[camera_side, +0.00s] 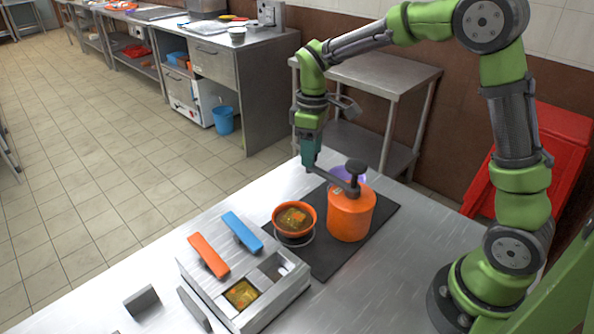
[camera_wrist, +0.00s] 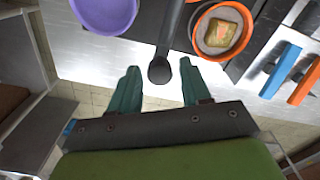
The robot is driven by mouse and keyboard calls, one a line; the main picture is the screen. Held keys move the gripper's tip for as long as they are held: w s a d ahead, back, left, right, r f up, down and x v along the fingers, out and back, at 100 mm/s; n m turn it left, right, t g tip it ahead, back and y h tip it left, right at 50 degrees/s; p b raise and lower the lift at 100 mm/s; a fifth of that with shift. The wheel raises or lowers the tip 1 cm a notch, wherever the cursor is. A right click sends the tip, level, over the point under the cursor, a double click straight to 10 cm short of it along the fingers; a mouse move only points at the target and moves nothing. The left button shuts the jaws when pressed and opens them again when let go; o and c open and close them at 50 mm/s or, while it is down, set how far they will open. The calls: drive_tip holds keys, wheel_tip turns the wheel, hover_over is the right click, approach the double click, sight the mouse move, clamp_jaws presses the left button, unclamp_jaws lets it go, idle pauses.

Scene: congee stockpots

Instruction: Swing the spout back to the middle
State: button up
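An orange pump canister (camera_side: 350,215) stands on the dark mat, with a black pump knob (camera_side: 356,167) on top. Its dark spout (camera_side: 330,179) reaches left from the top, and in the wrist view the spout (camera_wrist: 172,35) ends in a rounded tip. My gripper (camera_side: 309,168) is at the spout's outer end. In the wrist view my gripper (camera_wrist: 159,70) is open, with one teal finger on each side of the tip and gaps showing. The spout points between a purple bowl (camera_wrist: 104,12) and an orange bowl of soup (camera_wrist: 207,50). The canister partly hides the purple bowl in the side view.
The orange bowl (camera_side: 294,233) sits on a ring on the dark mat (camera_side: 330,262). Left of it is a steel box (camera_side: 240,307) with a blue handle (camera_side: 242,231) and an orange handle (camera_side: 208,256). The steel table (camera_side: 400,285) is clear at front right.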

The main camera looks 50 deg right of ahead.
drive_tip(key=shift+r, duration=0.1)
drive_tip(key=shift+r, duration=3.4)
drive_tip(key=shift+w, duration=0.1)
drive_tip(key=shift+s+a+f+m, duration=0.25)
drive_tip(key=shift+s+f+m, duration=0.4)
drive_tip(key=shift+m, duration=0.45)
drive_tip(key=s+a+r+m+t, duration=0.1)
drive_tip(key=s+m+t, duration=0.1)
drive_tip(key=s, duration=0.4)
drive_tip(key=s+a+r+m+t+y, duration=0.1)
drive_tip(key=s+r+m+t, duration=0.1)
drive_tip(key=s, duration=0.3)
drive_tip(key=s+a+r+m+t+y, duration=0.1)
drive_tip(key=s+m+t, duration=0.1)
drive_tip(key=s, duration=0.4)
drive_tip(key=shift+s+a+r+m+t, duration=0.3)
drive_tip(key=shift+s+a+m+t, duration=0.1)
drive_tip(key=shift+t, duration=0.2)
